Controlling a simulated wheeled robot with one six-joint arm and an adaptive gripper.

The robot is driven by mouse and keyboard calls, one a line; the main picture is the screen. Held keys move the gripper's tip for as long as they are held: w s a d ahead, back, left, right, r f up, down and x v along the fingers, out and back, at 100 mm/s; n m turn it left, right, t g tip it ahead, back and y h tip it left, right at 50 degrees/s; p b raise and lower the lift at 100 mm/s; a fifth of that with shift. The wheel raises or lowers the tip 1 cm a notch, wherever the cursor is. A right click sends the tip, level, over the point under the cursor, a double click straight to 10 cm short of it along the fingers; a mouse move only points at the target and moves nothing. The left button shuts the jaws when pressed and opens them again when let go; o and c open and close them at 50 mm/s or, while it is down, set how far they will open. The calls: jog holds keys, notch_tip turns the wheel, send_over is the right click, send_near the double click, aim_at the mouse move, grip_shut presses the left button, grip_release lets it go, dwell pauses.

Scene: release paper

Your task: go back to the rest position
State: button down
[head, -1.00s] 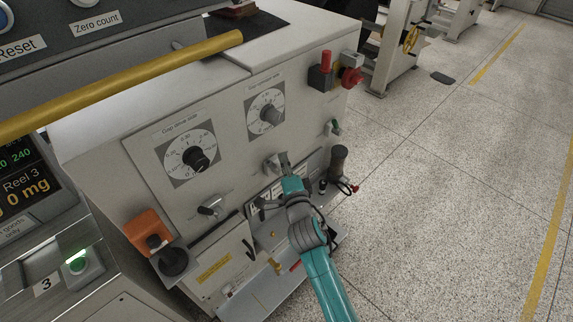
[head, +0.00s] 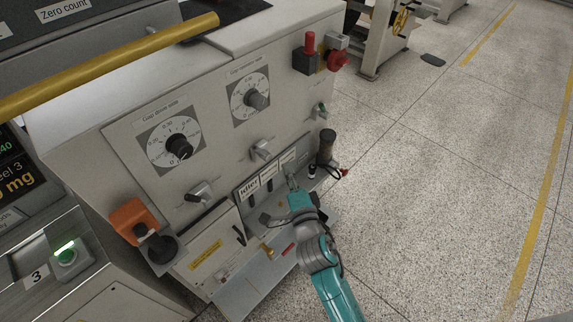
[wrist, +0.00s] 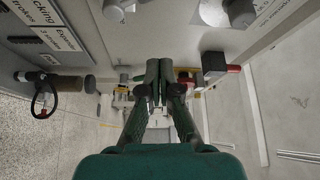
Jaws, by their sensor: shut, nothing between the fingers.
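My gripper (head: 291,181) is at the front of the grey machine panel (head: 218,170), close to the row of small labelled slots on its lower right. In the wrist view my gripper (wrist: 152,82) has its two fingers together, with nothing seen between them. My teal arm reaches up from the bottom of the head view. A grey lever knob (head: 262,149) is just above and left of the gripper, apart from it as far as I can tell.
Two gap dials (head: 179,146) sit higher on the panel. A dark handle (head: 326,147) stands right of the gripper. An orange block (head: 134,220) juts out at left. A red-topped switch (head: 309,50) is at the upper right corner. The speckled floor (head: 440,180) at right is open.

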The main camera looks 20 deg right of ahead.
dwell(0.5)
jog(key=s+a+f+n+g+y, duration=0.1)
jog(key=s+f+n, duration=0.35)
jog(key=s, duration=0.65)
jog(key=s+f+n+g+y, duration=0.1)
jog(key=s+f+n, duration=0.3)
jog(key=s, duration=0.8)
jog(key=s+r+n+g, duration=0.1)
jog(key=s+r+n, duration=0.2)
jog(key=s, duration=0.6)
jog(key=s+r+n+g, duration=0.1)
jog(key=s+r+n, duration=0.2)
jog(key=s+n, duration=0.3)
jog(key=v, duration=0.3)
jog(key=shift+s, duration=0.35)
